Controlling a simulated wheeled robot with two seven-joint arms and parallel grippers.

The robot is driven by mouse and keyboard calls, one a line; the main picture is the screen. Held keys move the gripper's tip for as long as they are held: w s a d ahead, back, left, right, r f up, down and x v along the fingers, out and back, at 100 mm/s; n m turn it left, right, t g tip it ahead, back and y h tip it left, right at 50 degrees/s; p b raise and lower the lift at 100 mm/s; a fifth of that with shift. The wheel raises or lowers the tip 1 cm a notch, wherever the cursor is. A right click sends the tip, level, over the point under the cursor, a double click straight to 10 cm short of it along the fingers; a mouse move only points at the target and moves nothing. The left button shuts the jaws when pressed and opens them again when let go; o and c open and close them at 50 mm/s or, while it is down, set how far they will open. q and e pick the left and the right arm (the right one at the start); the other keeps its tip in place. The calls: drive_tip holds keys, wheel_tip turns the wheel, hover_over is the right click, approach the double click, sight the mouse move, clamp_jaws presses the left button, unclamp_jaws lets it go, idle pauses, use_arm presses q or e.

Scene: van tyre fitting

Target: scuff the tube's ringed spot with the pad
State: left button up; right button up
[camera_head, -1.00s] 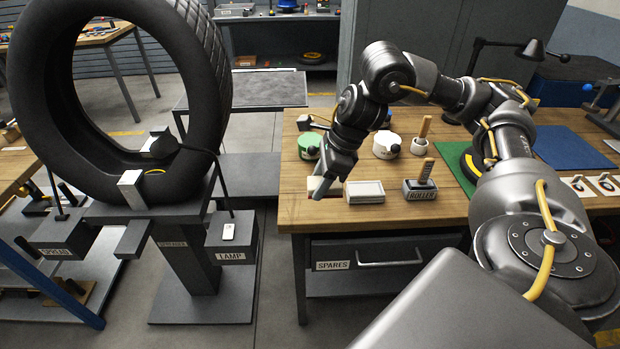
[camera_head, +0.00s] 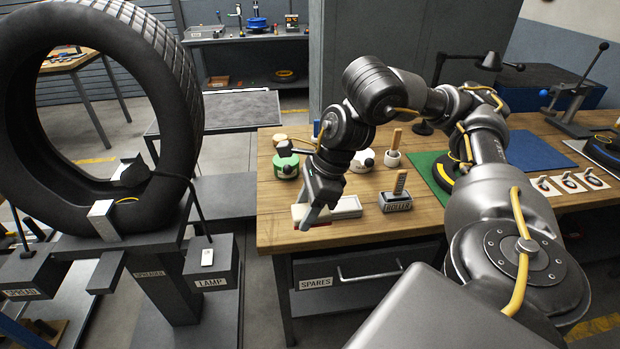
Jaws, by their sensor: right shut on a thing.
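My left gripper is not in view.
The bench (camera_head: 420,216) also holds a roller in its block (camera_head: 397,202), a green-sided tin (camera_head: 286,166) and a pale tin (camera_head: 362,161). A blue mat (camera_head: 535,152) lies farther right. A big tyre (camera_head: 180,110) stands on the spreader at left. Bare bench lies in front of the roller.

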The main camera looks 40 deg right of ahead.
drive_tip(key=w+a+f+n+g, duration=0.2)
drive_tip(key=w+a+f+n, duration=0.1)
drive_tip(key=a+n, duration=0.2)
drive_tip(key=w+a+f+n+g, duration=0.2)
drive_tip(key=a+n, duration=0.4)
drive_tip(key=n, duration=0.3)
drive_tip(key=shift+w+f+n+g, duration=0.3)
drive_tip(key=shift+w+f+g, duration=0.1)
drive_tip(key=shift+f+g, duration=0.25)
